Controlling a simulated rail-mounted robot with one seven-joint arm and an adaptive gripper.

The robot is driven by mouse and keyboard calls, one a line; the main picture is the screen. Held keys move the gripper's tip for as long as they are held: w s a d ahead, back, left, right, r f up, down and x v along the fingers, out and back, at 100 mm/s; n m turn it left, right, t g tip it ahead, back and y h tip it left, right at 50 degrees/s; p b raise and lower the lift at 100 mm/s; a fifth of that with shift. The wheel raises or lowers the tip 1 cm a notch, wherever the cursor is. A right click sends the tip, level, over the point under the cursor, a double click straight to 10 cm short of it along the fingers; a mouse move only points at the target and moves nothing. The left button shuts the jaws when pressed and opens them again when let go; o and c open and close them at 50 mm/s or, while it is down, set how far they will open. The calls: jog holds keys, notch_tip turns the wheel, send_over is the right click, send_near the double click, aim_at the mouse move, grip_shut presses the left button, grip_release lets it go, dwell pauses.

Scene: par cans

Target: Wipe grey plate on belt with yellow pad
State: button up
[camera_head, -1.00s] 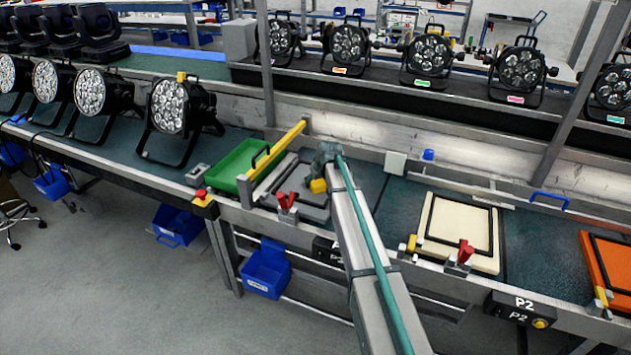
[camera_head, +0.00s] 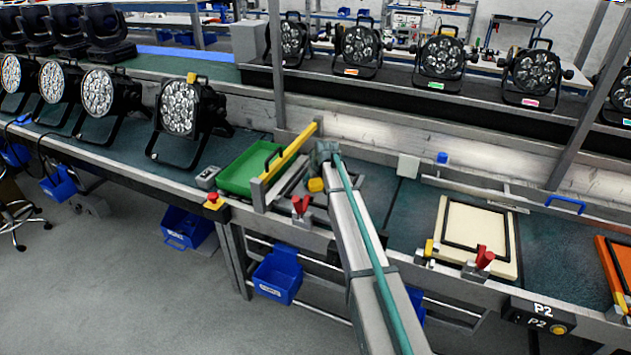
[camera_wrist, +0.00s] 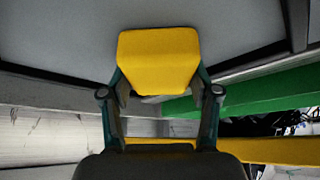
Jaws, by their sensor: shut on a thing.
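The yellow pad (camera_wrist: 158,60) is held between the fingers of my gripper (camera_wrist: 160,92), which is shut on it. In the head view the pad (camera_head: 316,184) shows as a small yellow block beside my gripper (camera_head: 324,160), over the grey plate's area on the belt. The grey plate (camera_wrist: 60,35) fills much of the upper wrist view as a flat grey surface with a dark edge. The pad overlaps it there; I cannot tell whether they touch. In the head view my arm hides much of the plate.
A yellow bar (camera_head: 290,154) and a green tray (camera_head: 240,178) lie just left of my gripper. Red clamps (camera_head: 300,205) stand at the front edge. A cream plate (camera_head: 478,235) lies to the right, with bare belt (camera_head: 405,215) between. A par can (camera_head: 182,118) stands left.

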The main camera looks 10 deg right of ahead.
jog(key=shift+w+a+r, duration=0.2)
jog(key=shift+a, duration=0.1)
notch_tip(320, 180, up, 3)
jog(key=shift+s+d+r+p, duration=0.1)
jog(key=shift+r+p, duration=0.05)
jog(key=shift+p, duration=0.5)
jog(key=shift+r+p, duration=0.9)
jog(key=shift+r, duration=1.25)
